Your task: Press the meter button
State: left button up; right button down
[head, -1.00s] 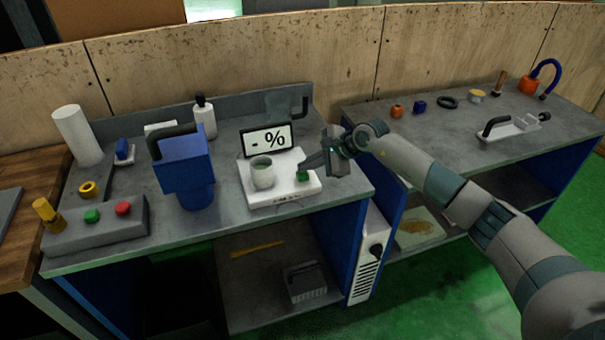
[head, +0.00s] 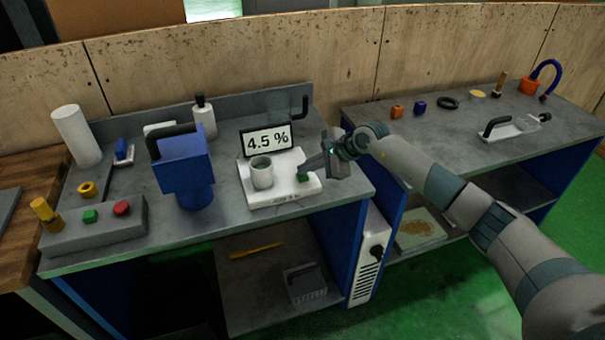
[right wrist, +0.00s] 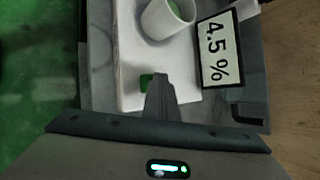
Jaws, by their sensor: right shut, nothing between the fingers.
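The white meter (head: 283,194) stands on the grey bench, with a cup (head: 262,173) on its plate. Its display (head: 267,140) reads 4.5 %. The green button (head: 303,178) is at the meter's right side. My right gripper (head: 308,168) is shut and empty, with its fingertips at the button, partly covering it. In the right wrist view the closed fingertips (right wrist: 158,78) are beside the green button (right wrist: 146,81), partly over it; I cannot tell whether they touch. The display (right wrist: 216,50) and cup (right wrist: 167,17) also show there. My left gripper is not in view.
A blue container with a black handle (head: 185,168) stands left of the meter. A grey control box (head: 98,228) with green and red buttons is at the front left. A bottle (head: 204,116) stands behind. The right bench holds several small items and a clamp-like tool (head: 512,130).

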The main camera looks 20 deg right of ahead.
aim_at(306, 176)
jog(key=shift+r, duration=0.15)
jog(key=shift+r+p, duration=0.3)
jog(key=shift+r, duration=0.5)
jog(key=shift+r, duration=0.1)
notch_tip(306, 176, up, 5)
jog(key=shift+f+p, duration=0.1)
jog(key=shift+p, duration=0.75)
dwell(0.5)
